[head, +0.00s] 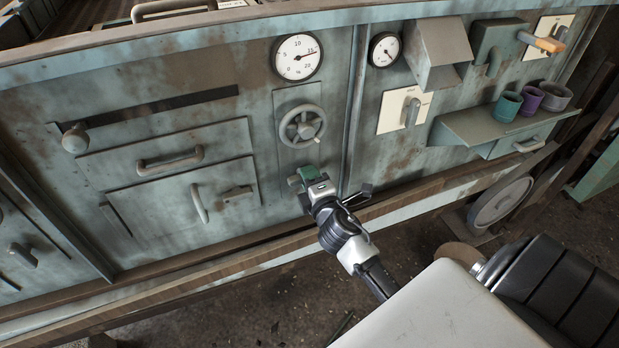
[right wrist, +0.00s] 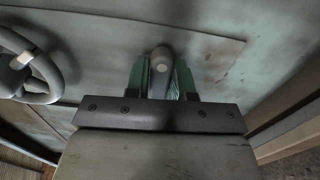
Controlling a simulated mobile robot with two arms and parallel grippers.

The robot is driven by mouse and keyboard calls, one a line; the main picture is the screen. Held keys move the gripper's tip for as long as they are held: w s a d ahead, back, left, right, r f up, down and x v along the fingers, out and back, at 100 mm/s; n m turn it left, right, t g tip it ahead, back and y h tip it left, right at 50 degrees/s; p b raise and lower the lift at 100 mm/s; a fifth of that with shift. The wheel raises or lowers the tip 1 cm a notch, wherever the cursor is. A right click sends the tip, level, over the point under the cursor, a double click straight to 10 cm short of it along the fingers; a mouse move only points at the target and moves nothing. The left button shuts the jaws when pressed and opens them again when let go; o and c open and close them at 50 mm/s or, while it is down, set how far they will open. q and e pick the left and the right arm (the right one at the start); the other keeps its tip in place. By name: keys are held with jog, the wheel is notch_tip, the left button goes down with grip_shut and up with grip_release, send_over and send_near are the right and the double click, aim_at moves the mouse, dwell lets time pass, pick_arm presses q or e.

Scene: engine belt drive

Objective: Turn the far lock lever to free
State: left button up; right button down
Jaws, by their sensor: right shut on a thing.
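My right gripper (head: 308,178) is at the front panel, just below the handwheel. In the right wrist view its two green fingers stand on either side of a rounded grey lever handle (right wrist: 161,60) and are shut on it. In the head view the gripper hides most of this handle. Another grey lever (head: 411,112) sits on a pale plate to the right, and an orange-handled lever (head: 546,43) sits on a plate at the top right. The plate lettering is too small to read, so I cannot tell which lever is the far lock lever. My left gripper is out of view.
The grey handwheel (head: 302,126) is just above my right gripper; it also shows in the right wrist view (right wrist: 38,68). Two dial gauges (head: 298,57) (head: 384,50) are higher up. A shelf (head: 490,124) with three cups projects at right. Drawers with handles (head: 170,160) are at left.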

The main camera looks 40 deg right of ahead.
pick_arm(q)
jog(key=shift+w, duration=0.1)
pick_arm(e)
jog(key=shift+f+m, duration=0.1)
jog(key=shift+m, duration=0.4)
jog(key=c, duration=1)
grip_release()
jog(key=shift+s, duration=0.1)
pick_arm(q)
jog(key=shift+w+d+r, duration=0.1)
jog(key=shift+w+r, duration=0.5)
pick_arm(e)
jog(key=v, duration=1)
jog(key=shift+s, duration=0.25)
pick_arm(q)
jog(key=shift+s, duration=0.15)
pick_arm(e)
jog(key=shift+a, duration=0.15)
